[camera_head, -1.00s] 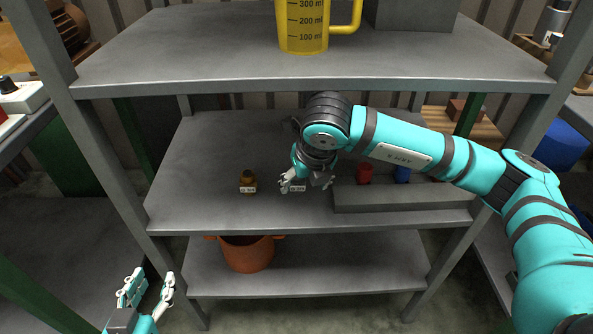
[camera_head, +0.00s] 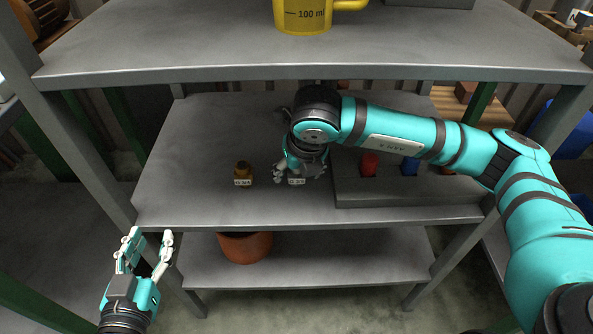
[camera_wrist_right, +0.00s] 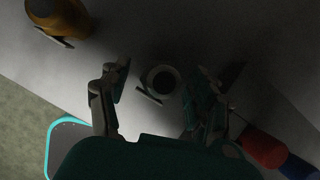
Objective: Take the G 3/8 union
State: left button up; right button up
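A small dark ring-shaped fitting, seemingly the union, stands on the middle shelf; its opening shows in the right wrist view (camera_wrist_right: 162,80), with a small label beside it. In the head view only its label (camera_head: 296,181) shows clearly. My right gripper (camera_head: 298,172) is open, pointing down, with its fingers on either side of this fitting (camera_wrist_right: 160,92); I cannot tell if they touch it. A brass fitting (camera_head: 243,170) with its own label stands to the left, also in the wrist view (camera_wrist_right: 62,18). The labels are too small to read. My left gripper (camera_head: 149,240) is open and empty in front of the shelf.
A grey block (camera_head: 400,190) with red (camera_head: 369,165) and blue (camera_head: 410,166) parts is right of my right gripper. A yellow measuring jug (camera_head: 303,15) is on the top shelf (camera_head: 200,55). An orange pot (camera_head: 245,247) is on the bottom shelf. The middle shelf's left is clear.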

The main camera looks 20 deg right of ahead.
jog(key=c, duration=1.1)
grip_shut()
jog(key=shift+w+d+r, duration=0.1)
jog(key=shift+r, duration=0.1)
